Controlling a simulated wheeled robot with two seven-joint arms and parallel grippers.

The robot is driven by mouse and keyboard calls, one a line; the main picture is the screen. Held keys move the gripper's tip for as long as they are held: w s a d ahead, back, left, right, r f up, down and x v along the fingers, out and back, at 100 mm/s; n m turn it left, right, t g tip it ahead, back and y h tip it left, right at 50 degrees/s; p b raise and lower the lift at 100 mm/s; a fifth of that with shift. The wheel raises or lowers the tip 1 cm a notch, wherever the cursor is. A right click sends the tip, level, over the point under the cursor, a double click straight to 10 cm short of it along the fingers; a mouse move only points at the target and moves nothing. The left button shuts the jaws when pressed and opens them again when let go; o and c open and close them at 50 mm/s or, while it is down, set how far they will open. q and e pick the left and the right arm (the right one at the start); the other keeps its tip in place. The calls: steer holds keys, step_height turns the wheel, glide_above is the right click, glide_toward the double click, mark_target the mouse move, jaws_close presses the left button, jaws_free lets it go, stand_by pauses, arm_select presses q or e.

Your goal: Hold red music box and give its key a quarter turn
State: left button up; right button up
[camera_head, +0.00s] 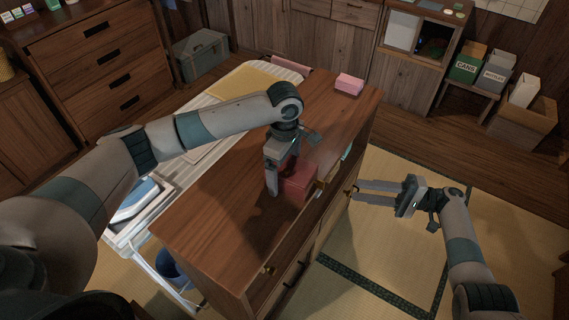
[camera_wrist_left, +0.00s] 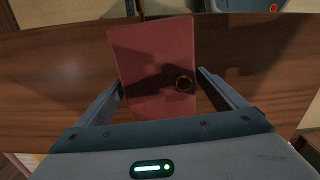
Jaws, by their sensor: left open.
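The red music box (camera_head: 301,176) sits on the wooden cabinet top near its right edge. My left gripper (camera_head: 272,182) points down at it in the head view and hides part of it. In the left wrist view the red box (camera_wrist_left: 150,65) lies between the open fingers of my left gripper (camera_wrist_left: 160,92), with gaps visible at the fingertips. My right gripper (camera_head: 357,190) is open, fingers pointing left, beyond the cabinet's right edge and apart from the box.
A pink block (camera_head: 349,84) lies at the far end of the cabinet top (camera_head: 215,215). Tatami (camera_head: 380,250) is open floor on the right.

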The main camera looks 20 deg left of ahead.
mark_target(320, 185)
arm_select(q)
steer(key=shift+f, duration=0.1)
steer(key=shift+c, duration=0.2)
steer(key=c, duration=1.5)
arm_select(e)
steer(key=shift+c, duration=1.1)
steer(key=s+n+t, duration=0.1)
steer(key=n+t, duration=0.1)
steer(key=n, duration=0.3)
steer(key=s+d+n+t, duration=0.1)
steer(key=s+n+t, duration=0.1)
steer(key=n, duration=0.3)
steer(key=s+r+n+t, duration=0.1)
steer(key=n+t, duration=0.1)
steer(key=n, duration=0.3)
steer(key=shift+s+d+n+h, duration=0.3)
steer(key=shift+a, duration=0.1)
steer(key=w+a, duration=0.2)
steer(key=a, duration=0.9)
steer(key=shift+a, duration=0.35)
